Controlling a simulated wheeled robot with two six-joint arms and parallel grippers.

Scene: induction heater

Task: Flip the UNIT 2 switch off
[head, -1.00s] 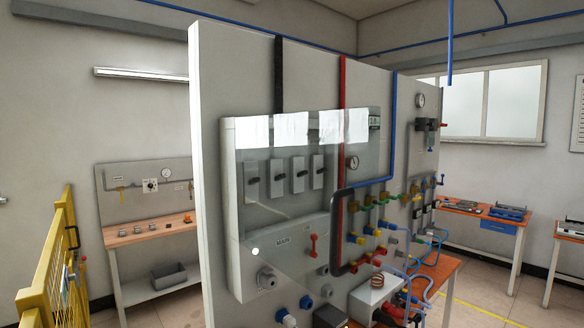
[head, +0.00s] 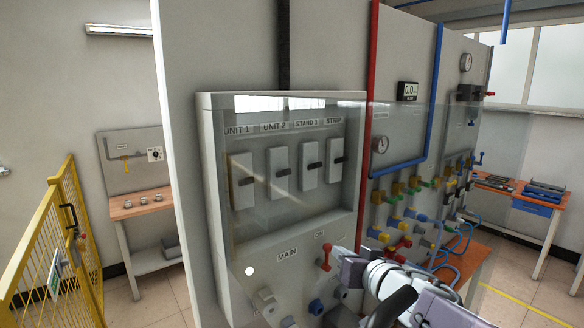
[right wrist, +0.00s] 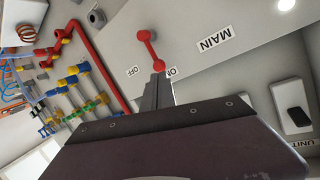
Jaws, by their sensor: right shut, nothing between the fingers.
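The UNIT 2 switch (head: 279,185) is a pale upright plate with a small dark lever, second from the left under its label in the grey wall cabinet (head: 208,210). Its lever looks much like those of its neighbours; I cannot tell on from off. My right gripper (head: 337,251) is shut and empty, below and right of that switch, close to the red MAIN handle (head: 325,258). In the right wrist view the shut fingers (right wrist: 158,82) point at the lower end of the red handle (right wrist: 148,48); contact is unclear. My left gripper is out of view.
Pipes and coloured valves (head: 410,188) fill the panel to the right. A yellow fence (head: 62,240) stands left.

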